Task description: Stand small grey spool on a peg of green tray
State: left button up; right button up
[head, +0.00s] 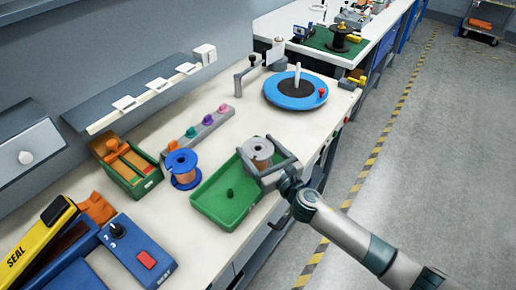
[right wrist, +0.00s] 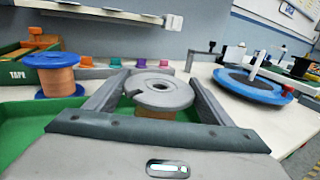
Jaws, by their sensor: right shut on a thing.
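The small grey spool (head: 258,149), with grey flanges and a copper-coloured winding, is upright between the fingers of my right gripper (head: 257,153). In the right wrist view, the fingers close on both sides of the spool (right wrist: 159,91), whose top flange and centre hole face up. The green tray (head: 222,211) lies on the bench, with one dark green peg (head: 230,193) bare in its near half. The spool is at the tray's far end. Whether a peg is under it, or it touches the tray, is hidden. My left gripper is not in view.
A blue spool (head: 183,168) stands left of the tray, beside a green and orange tape box (head: 127,165). A rail with coloured knobs (head: 202,131) lies behind. A blue turntable (head: 296,91) stands further back. A blue control box (head: 138,252) is at the near left.

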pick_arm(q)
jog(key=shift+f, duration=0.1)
pick_arm(e)
jog(key=shift+s+f, duration=0.15)
jog(key=shift+f, duration=0.15)
dwell(0.3)
jog(key=o, duration=1.7)
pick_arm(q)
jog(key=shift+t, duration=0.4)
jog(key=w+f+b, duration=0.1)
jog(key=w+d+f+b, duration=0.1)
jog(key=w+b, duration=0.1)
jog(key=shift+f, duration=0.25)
pick_arm(e)
jog(key=v, duration=1.7)
jog(key=shift+s, duration=0.1)
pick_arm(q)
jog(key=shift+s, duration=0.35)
